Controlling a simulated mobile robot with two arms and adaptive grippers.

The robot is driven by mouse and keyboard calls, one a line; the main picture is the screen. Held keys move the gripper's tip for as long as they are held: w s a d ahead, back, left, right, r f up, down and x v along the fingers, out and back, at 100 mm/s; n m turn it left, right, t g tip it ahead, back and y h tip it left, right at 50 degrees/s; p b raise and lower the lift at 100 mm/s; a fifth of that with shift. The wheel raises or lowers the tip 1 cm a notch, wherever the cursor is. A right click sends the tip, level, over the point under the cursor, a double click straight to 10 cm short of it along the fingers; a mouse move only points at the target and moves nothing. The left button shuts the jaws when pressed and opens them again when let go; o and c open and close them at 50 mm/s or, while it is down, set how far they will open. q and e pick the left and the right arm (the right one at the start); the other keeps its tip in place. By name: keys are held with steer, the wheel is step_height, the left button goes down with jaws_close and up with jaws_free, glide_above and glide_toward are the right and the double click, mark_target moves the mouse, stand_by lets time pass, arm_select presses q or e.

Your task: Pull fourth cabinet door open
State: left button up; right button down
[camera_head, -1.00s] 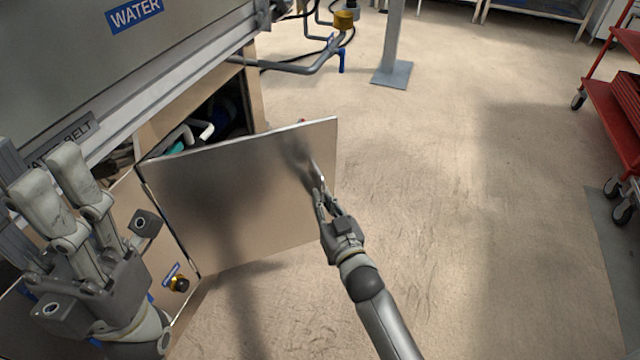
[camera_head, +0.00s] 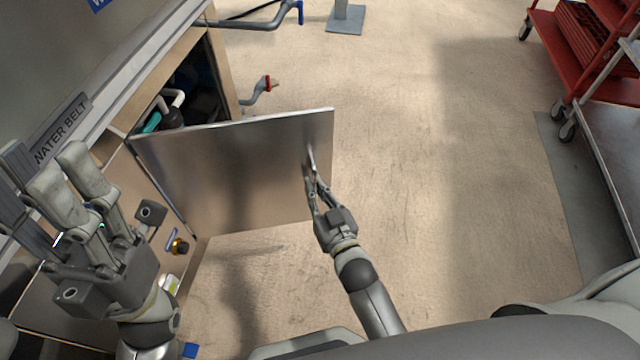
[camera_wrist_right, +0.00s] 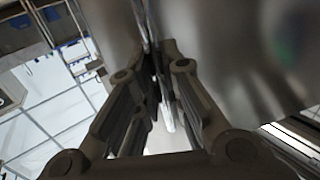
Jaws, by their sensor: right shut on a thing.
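The cabinet door (camera_head: 235,170) is a flat metal panel. It stands swung well open in the head view, its hinge side at the left against the cabinet frame. My right gripper (camera_head: 313,185) is shut on the door handle (camera_head: 309,160), a thin bar near the door's free edge. In the right wrist view the fingers (camera_wrist_right: 155,90) close around the bar, with the door panel (camera_wrist_right: 240,50) behind. My left gripper (camera_head: 75,180) is at the left, above the machine's front and apart from the door. Its fingers stand apart with nothing seen between them.
The open cabinet (camera_head: 195,95) shows dark contents with white and teal pipes. A pipe with a red end (camera_head: 262,87) sticks out beyond it. A red cart (camera_head: 590,50) stands at the far right. The floor (camera_head: 430,170) right of the door is clear.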

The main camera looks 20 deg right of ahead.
steer(key=shift+a, duration=0.25)
steer(key=c, duration=1.8)
jaws_free()
steer(key=s, duration=0.4)
steer(key=s+d, duration=0.1)
steer(key=s, duration=0.7)
steer(key=shift+d, duration=0.4)
steer(key=shift+c, duration=0.2)
